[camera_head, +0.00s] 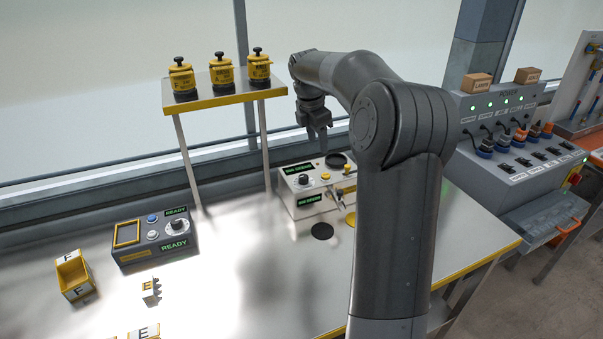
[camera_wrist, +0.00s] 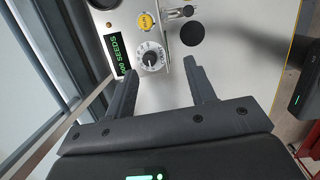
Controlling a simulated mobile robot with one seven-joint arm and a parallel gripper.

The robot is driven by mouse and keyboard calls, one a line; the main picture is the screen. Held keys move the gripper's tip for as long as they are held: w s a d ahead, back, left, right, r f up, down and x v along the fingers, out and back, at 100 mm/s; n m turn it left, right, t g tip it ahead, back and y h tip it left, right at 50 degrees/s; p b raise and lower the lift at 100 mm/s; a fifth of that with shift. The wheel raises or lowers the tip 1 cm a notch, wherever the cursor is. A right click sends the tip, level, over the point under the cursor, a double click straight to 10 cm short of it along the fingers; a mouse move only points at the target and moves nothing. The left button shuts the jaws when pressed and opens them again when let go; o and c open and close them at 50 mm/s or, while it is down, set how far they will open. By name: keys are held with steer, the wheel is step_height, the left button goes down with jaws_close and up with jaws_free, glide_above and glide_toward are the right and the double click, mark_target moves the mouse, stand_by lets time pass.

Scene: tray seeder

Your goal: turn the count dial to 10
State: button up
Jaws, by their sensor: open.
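The seeder (camera_head: 318,205) is a white box on the table, with a round dial (camera_head: 303,179) on its top. In the wrist view this dial (camera_wrist: 150,58) is white-rimmed with a dark knob; its marks are too small to read surely. A green-lit display reading SEEDS (camera_wrist: 117,56) sits beside it. My gripper (camera_head: 318,138) is above the seeder, pointing down. In the wrist view my gripper (camera_wrist: 160,72) is open and empty, its fingers on either side of the dial in the picture, apart from it.
A dark box (camera_head: 155,240) with READY displays and another knob stands left. A yellow-edged shelf (camera_head: 215,100) with several yellow canisters rises behind. A yellow bin (camera_head: 73,275) and small block (camera_head: 151,290) lie front left. A power station (camera_head: 500,110) stands right.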

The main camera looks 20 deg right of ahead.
mark_target(303, 176)
steer(key=w+f+n, duration=0.1)
steer(key=f+n, duration=0.2)
steer(key=f, duration=0.1)
steer(key=w+a+f+n+y, duration=0.1)
steer(key=w+f+n, duration=0.1)
steer(key=f, duration=0.3)
steer(key=w+a+f+n+y, duration=0.1)
steer(key=f+n, duration=0.3)
steer(key=f, duration=0.1)
steer(key=shift+w+f+n+g, duration=0.15)
steer(key=shift+f+n+g, duration=0.1)
steer(key=shift+n+g, duration=0.05)
steer(key=shift+c, duration=0.2)
steer(key=shift+a, duration=0.1)
steer(key=c, duration=0.9)
